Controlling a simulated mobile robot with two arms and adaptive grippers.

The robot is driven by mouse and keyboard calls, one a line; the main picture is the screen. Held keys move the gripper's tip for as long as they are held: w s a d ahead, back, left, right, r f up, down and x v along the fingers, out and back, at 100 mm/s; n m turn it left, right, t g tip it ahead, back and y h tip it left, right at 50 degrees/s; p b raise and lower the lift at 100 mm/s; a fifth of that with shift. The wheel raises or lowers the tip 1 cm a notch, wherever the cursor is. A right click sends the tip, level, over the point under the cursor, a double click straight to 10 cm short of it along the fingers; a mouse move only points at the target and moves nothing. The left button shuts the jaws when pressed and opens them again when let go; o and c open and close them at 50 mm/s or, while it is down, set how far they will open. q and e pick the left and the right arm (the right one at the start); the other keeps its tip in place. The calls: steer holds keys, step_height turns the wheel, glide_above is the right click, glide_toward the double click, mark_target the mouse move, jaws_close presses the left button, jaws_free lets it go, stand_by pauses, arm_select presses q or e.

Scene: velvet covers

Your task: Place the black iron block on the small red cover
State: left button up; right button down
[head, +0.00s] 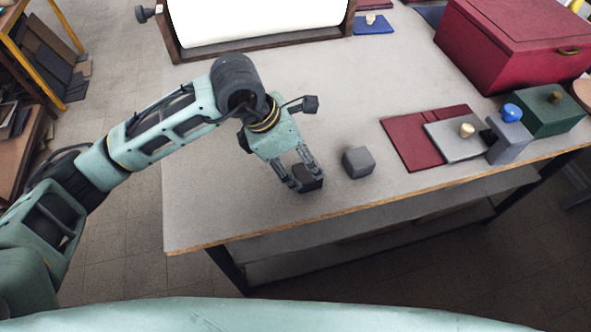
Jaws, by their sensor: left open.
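The black iron block (309,184) rests on the table near its front edge. My left gripper (306,178) is open and points down over it, with the fingers around the block; contact cannot be told. A flat dark red piece (404,146) lies on the table to the right, the likeliest small red cover. A grey plate with a pale knob (455,146) overlaps its right part. My right gripper is not in view.
A grey block (358,162) stands just right of my left gripper. A grey piece with a blue knob (509,142), a green piece with a knob (548,118) and a large red box (500,65) stand at the right. A blue plate (374,27) lies at the back. The table's left part is clear.

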mark_target(308, 171)
arm_select(q)
steer(key=x, duration=0.1)
steer(key=p+x, duration=0.2)
steer(key=shift+s+d, duration=0.2)
steer(key=shift+d, duration=0.15)
steer(key=f, duration=0.3)
steer(key=shift+w+d+p, duration=0.15)
steer(key=shift+w+p, duration=0.05)
steer(key=shift+p, duration=0.2)
steer(key=shift+d+f, duration=0.1)
steer(key=c, duration=0.8)
jaws_close()
steer(key=shift+w, duration=0.15)
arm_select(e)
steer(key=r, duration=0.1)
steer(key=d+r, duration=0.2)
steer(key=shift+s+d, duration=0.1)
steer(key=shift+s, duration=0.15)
